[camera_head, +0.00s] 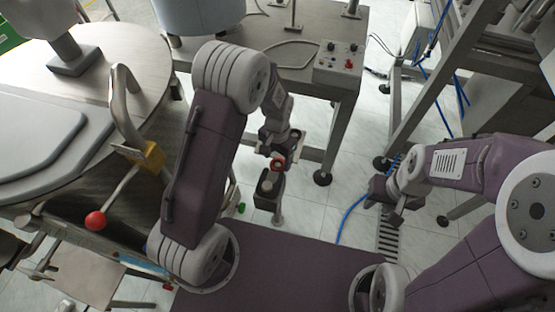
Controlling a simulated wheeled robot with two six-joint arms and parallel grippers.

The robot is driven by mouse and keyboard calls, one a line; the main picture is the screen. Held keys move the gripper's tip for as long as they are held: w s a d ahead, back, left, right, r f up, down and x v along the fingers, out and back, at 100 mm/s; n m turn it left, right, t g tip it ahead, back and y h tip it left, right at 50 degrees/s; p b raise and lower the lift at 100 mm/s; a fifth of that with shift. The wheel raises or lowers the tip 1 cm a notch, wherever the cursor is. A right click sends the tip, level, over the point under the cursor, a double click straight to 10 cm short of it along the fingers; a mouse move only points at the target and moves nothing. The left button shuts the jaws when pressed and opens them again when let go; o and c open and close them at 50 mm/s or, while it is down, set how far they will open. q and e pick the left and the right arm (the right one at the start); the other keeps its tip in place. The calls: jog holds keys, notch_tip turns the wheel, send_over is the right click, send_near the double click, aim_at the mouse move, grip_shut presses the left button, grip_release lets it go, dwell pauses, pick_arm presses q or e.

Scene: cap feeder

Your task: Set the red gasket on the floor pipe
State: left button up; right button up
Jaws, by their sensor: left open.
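Just below the ring in the picture is a short grey upright piece with a dark body (267,188), which looks like the floor pipe. Its top is close to the ring, but the height between them is unclear. My right gripper (386,197) is at the right, above the floor near a drain grate, apart from both; its fingers are too small to read.
A metal table with a control box (338,62) stands behind the left gripper. A large round machine (90,95) with a red-knobbed lever (96,220) is at the left. A blue hose (348,216) lies on the tiled floor. A metal frame (440,85) stands at the right.

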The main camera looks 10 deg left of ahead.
pick_arm(q)
notch_tip(320, 180, up, 11)
jog(key=p, duration=0.3)
jog(key=s+a+r+n+t, duration=0.1)
jog(key=s+a+n, duration=0.4)
jog(key=s, duration=0.8)
jog(key=shift+a+r, duration=0.4)
